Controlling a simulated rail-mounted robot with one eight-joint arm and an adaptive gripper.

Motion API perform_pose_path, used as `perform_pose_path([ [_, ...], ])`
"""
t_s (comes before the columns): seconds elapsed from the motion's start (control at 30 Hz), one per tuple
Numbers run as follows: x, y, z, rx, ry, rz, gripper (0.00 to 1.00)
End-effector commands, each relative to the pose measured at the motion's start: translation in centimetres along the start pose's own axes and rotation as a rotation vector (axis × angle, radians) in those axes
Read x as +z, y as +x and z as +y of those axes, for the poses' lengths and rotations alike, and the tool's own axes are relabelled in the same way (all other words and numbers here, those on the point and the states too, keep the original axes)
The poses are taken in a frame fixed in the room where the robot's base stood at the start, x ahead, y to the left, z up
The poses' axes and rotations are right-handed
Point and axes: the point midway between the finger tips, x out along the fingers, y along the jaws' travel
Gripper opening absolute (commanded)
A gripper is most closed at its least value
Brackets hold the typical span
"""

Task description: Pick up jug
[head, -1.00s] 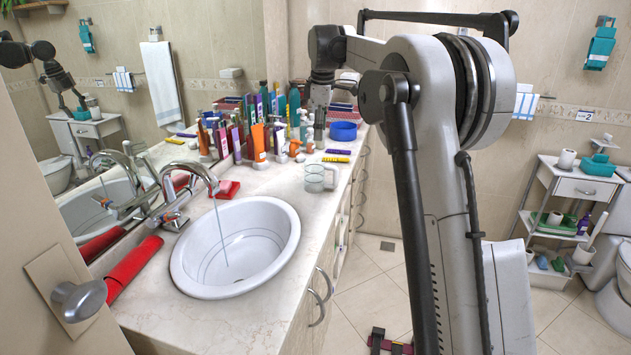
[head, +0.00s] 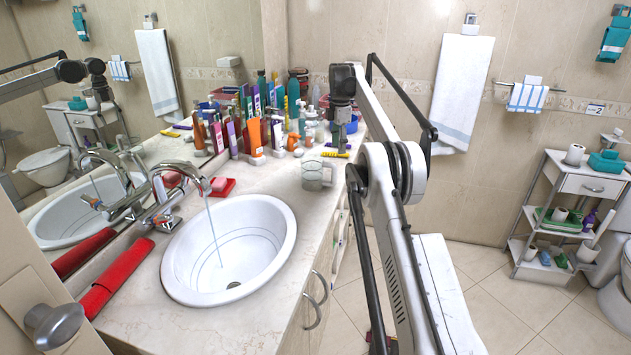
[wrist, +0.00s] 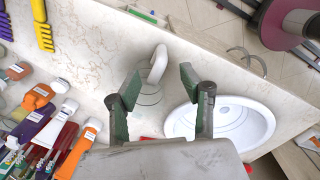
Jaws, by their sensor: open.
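The jug (head: 312,177) is a small clear, glass-like vessel with a handle. It stands upright on the marble counter, behind the sink's right side in the head view. In the wrist view the jug (wrist: 148,95) shows from above, pale green with a whitish handle, partly covered by a finger. My gripper (wrist: 158,88) is open, with its two green-padded fingers spread on either side of the jug's handle region in that picture. Nothing is between the pads that I can tell is held. In the head view my gripper (head: 340,148) hangs behind and right of the jug, apart from it.
A white sink (head: 230,250) with running water lies in front of the jug. Several bottles and tubes (head: 254,135) crowd the counter to the left and back. A yellow comb (wrist: 43,25) lies beyond the jug. A red roll (head: 112,272) lies by the tap.

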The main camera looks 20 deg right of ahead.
Motion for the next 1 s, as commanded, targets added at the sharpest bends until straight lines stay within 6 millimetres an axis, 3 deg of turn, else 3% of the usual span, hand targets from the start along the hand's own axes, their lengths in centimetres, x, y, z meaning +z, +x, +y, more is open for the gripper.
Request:
perform_pose_path([
  [0.43,-0.1,6.5,0.0,0.0,0.001,0.0,0.41],
  [0.77,-0.4,9.0,0.0,0.0,0.001,0.0,0.41],
  [1.0,-1.2,12.1,0.1,0.0,0.001,0.0,0.41],
])
